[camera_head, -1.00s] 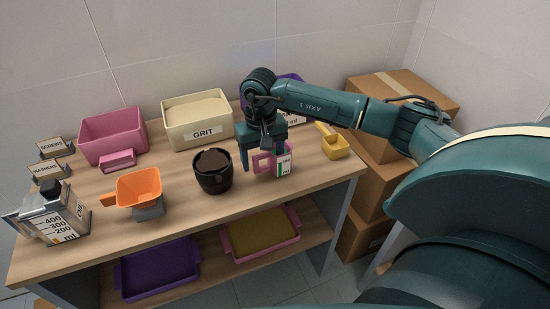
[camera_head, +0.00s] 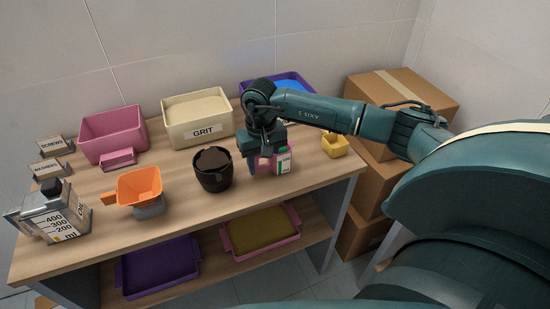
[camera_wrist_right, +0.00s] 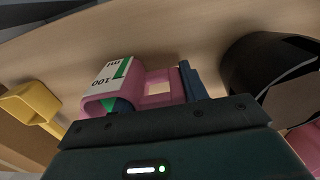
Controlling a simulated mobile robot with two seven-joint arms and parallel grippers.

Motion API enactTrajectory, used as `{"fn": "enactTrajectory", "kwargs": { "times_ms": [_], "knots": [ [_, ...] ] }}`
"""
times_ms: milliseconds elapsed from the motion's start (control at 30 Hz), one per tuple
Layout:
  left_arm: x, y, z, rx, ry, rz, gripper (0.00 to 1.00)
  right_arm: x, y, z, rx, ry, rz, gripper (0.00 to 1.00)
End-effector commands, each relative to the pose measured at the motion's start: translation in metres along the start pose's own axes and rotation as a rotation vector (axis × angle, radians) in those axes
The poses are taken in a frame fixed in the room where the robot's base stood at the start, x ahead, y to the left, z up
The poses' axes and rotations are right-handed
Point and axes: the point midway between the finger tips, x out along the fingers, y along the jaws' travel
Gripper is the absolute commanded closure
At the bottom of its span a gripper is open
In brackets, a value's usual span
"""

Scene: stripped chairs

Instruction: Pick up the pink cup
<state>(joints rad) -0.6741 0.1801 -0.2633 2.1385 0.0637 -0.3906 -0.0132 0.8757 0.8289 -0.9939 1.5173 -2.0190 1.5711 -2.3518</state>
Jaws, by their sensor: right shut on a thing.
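The pink cup (camera_head: 284,163) stands upright near the right front of the wooden table (camera_head: 225,208), with a white and green measuring label on its side. It also shows in the right wrist view (camera_wrist_right: 146,83), where its handle lies beside a blue finger. My right gripper (camera_head: 265,161) has come down over the cup from above and is shut on it. The gripper hides the cup's top and part of its left side. The cup seems to be still on the table. My left gripper is not in view.
A yellow scoop (camera_head: 336,146) lies to the right. The cream GRIT bin (camera_head: 196,120), a purple bin (camera_head: 247,86) and a pink bin (camera_head: 111,134) stand behind. An orange scoop (camera_head: 139,186) is further left.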

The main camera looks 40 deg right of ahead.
Motion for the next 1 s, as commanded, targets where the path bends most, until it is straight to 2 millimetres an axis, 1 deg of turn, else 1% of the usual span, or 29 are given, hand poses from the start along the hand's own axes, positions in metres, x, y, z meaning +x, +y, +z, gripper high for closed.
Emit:
{"fn": "enactTrajectory", "kwargs": {
  "times_ms": [33,133,167,467,633,767,1000],
  "knots": [
    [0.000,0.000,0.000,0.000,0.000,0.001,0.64,0.000,0.000,0.000,0.000,0.001,0.000,0.79],
    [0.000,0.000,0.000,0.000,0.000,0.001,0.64,0.000,0.000,0.000,0.000,0.001,0.000,0.87],
    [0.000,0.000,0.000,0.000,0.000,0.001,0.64,-0.001,0.000,0.000,0.000,0.001,0.000,0.88],
    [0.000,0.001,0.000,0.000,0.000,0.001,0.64,-0.002,0.000,-0.001,0.000,0.002,0.000,0.88],
    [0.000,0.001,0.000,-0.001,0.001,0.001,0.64,-0.006,0.000,-0.001,0.000,0.002,0.000,0.88],
    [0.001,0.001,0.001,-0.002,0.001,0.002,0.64,-0.013,0.000,-0.001,0.000,0.003,-0.001,0.88],
    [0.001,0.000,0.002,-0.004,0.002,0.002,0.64,-0.032,0.000,-0.001,0.000,0.004,-0.001,0.88]
  ]
}}
